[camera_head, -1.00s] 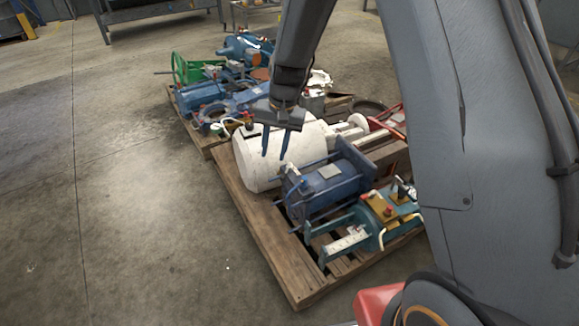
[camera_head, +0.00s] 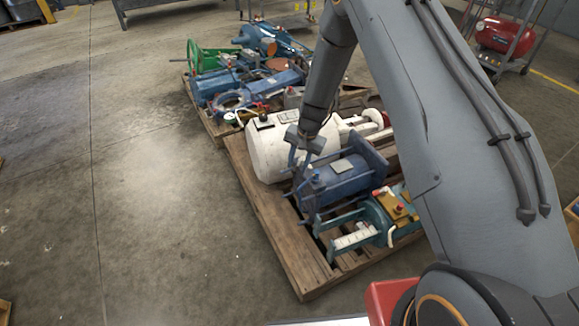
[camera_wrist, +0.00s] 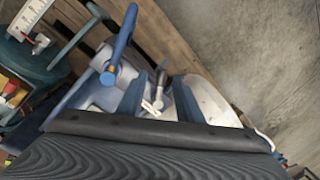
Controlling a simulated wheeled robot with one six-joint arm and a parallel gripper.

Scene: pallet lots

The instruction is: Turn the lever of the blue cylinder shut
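The blue cylinder (camera_head: 343,178) lies on its side on the wooden pallet, with end plates and rods. Its near end also shows in the wrist view (camera_wrist: 104,98). My gripper (camera_head: 298,165) is at its upper left end, close beside the white tank. In the wrist view my gripper's two blue fingers (camera_wrist: 160,98) are apart. A small metal lever with a dark grip (camera_wrist: 161,80) shows between them; I cannot tell whether they touch it. A blue curved bar with an orange fitting (camera_wrist: 121,42) stands just left of the fingers. The lever is too small to make out in the head view.
The white tank (camera_head: 268,153) lies directly behind the blue cylinder. A teal device with a yellow block (camera_head: 396,207) lies in front of it. The concrete floor at left is clear.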

